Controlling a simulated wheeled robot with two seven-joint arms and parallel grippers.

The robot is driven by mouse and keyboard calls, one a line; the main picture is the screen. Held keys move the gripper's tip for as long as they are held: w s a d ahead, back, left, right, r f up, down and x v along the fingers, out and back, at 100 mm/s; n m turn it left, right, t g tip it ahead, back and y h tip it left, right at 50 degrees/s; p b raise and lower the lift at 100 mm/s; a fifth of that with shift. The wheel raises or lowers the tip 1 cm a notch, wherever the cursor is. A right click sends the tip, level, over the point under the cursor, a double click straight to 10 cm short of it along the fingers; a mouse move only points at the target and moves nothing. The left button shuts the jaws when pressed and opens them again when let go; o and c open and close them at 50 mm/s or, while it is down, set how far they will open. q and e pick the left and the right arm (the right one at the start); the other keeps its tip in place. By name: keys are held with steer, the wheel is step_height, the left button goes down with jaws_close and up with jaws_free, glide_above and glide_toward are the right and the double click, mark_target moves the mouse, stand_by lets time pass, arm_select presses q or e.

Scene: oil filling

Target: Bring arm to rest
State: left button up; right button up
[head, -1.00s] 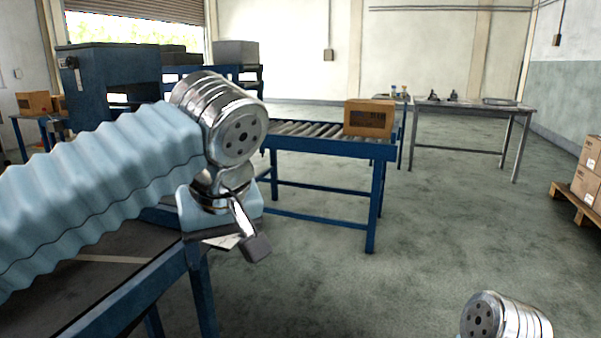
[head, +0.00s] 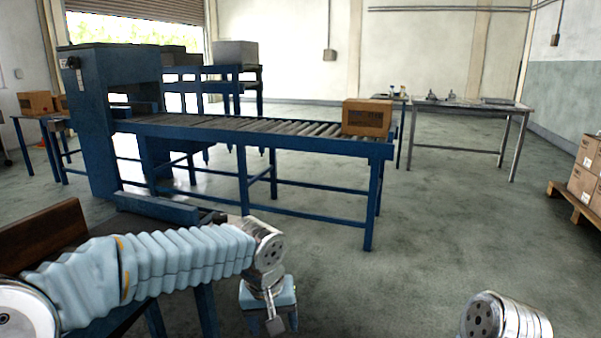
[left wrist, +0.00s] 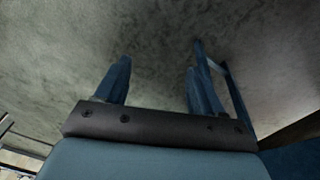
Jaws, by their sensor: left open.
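My left arm comes in from the left in the head view, low over the front edge of a dark table. My left gripper (head: 275,325) hangs down past the table's right end, near the bottom of the picture. In the left wrist view the left gripper (left wrist: 157,68) has its two blue fingers apart, with nothing between them but grey floor. Only a silvery joint of my right arm shows at the lower right of the head view; its gripper is out of the picture.
The dark table (head: 40,235) stands below my left arm. A blue roller conveyor (head: 250,134) carrying a cardboard box (head: 366,118) runs behind. A grey table (head: 470,107) stands at the back right. Stacked boxes (head: 585,170) sit on a pallet at the right. The middle floor is clear.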

arm_select(q)
step_height(320, 180, down, 16)
steer(key=s+g+h, duration=0.2)
steer(key=s+a+f, duration=0.2)
steer(key=s+f, duration=0.6)
steer(key=f, duration=0.2)
steer(key=s+a+f+h, duration=0.1)
steer(key=s+a+f, duration=0.2)
steer(key=s+f, duration=0.4)
step_height(320, 180, down, 4)
steer(key=shift+s+a+f+n+t, duration=0.2)
steer(key=shift+s+a+n+t, duration=0.1)
steer(key=shift+s+n+t, duration=0.1)
steer(key=shift+w, duration=0.1)
steer(key=shift+c, duration=0.4)
